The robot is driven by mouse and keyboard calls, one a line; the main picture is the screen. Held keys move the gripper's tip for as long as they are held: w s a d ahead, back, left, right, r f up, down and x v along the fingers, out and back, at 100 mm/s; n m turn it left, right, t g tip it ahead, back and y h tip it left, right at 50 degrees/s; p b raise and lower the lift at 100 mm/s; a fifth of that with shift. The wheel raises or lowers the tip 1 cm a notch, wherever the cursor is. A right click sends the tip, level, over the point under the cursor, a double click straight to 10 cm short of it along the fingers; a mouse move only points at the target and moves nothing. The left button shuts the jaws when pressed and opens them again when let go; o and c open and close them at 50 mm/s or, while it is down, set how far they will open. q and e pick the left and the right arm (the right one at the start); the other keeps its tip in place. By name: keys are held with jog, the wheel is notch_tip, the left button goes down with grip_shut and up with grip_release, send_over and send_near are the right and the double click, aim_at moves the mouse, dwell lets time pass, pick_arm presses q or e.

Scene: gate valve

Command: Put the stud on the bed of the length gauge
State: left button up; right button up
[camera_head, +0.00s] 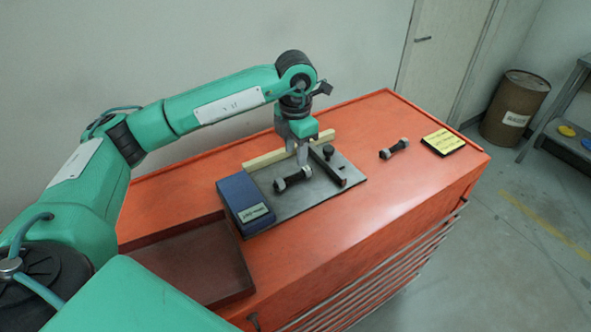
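A dark stud with grey nuts at its ends (292,179) lies on the grey metal bed of the length gauge (285,204), between a blue block with a label (243,202) and a dark bar (327,168). A second, similar stud (394,149) lies on the orange top to the right of the gauge. My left gripper (302,159) points down over the back of the bed, close behind the first stud's right end. I cannot tell the gap between its fingers, or whether it touches the stud. My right gripper is not in view.
A pale strip (266,159) runs along the back of the bed, and a dark knob (328,152) stands by the bar. A brown tray (200,262) lies front left. A yellow-labelled black pad (443,141) lies far right. The orange top (370,205) is clear front right.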

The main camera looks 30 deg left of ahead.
pick_arm(q)
jog(key=shift+r+b, duration=0.45)
jog(key=shift+r, duration=1.85)
